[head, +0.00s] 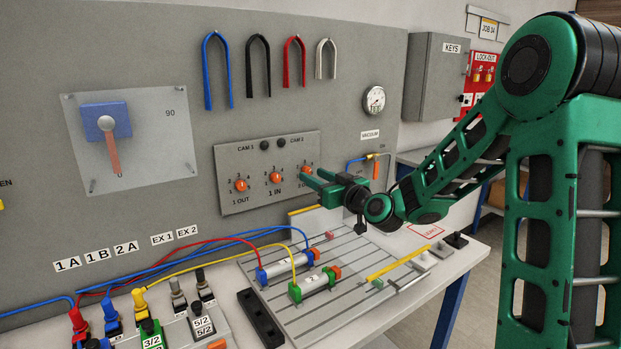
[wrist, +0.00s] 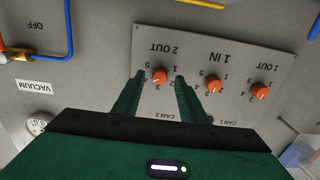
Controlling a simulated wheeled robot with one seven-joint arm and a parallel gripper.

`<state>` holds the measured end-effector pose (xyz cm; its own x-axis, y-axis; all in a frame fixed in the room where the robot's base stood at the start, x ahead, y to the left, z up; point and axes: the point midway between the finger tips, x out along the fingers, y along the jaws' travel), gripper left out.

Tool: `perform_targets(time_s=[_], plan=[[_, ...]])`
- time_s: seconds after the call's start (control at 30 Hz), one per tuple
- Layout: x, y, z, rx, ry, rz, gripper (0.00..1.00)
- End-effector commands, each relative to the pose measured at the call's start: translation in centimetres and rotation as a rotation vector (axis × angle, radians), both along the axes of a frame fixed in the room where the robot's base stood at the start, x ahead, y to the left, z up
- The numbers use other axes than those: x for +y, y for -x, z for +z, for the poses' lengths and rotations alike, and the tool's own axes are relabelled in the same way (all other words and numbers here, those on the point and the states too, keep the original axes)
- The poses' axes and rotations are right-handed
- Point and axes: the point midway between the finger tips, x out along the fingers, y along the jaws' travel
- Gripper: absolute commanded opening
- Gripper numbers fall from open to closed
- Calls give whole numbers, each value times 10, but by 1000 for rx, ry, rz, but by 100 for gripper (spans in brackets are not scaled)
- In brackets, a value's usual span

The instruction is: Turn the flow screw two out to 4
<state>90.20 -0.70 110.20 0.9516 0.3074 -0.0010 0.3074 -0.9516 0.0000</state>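The flow screw two out is an orange knob (wrist: 160,75) on the grey flow panel (wrist: 222,48), under the label "2 OUT", which reads upside down in the wrist view. Numbers ring it; its exact setting is too small to read. My gripper (wrist: 160,77) is open, with one green finger on each side of this knob in the picture. I cannot tell whether the fingers touch it. In the head view the knob (head: 306,169) shows just above my gripper (head: 312,176), which partly covers its dial.
The 1 IN knob (head: 275,177) and 1 OUT knob (head: 240,185) sit left of it in the head view. A vacuum gauge (head: 374,99) and hose fitting (head: 371,158) are to the right. Two cylinders (head: 318,282) with hoses lie on the slotted plate (head: 345,303) below.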

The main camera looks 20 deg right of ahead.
Motion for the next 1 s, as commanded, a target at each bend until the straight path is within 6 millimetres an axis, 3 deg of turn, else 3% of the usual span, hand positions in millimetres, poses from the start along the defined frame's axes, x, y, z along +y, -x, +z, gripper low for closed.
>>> perform_targets(time_s=[0.2, 0.53, 0.7, 1.0], plan=[[5, -17, 0, 0, 0, 0, 38], [6, -20, 0, 0, -1, -1, 38], [6, -20, 0, 0, 0, -1, 0], [7, -19, 0, 17, -53, 1, 0]])
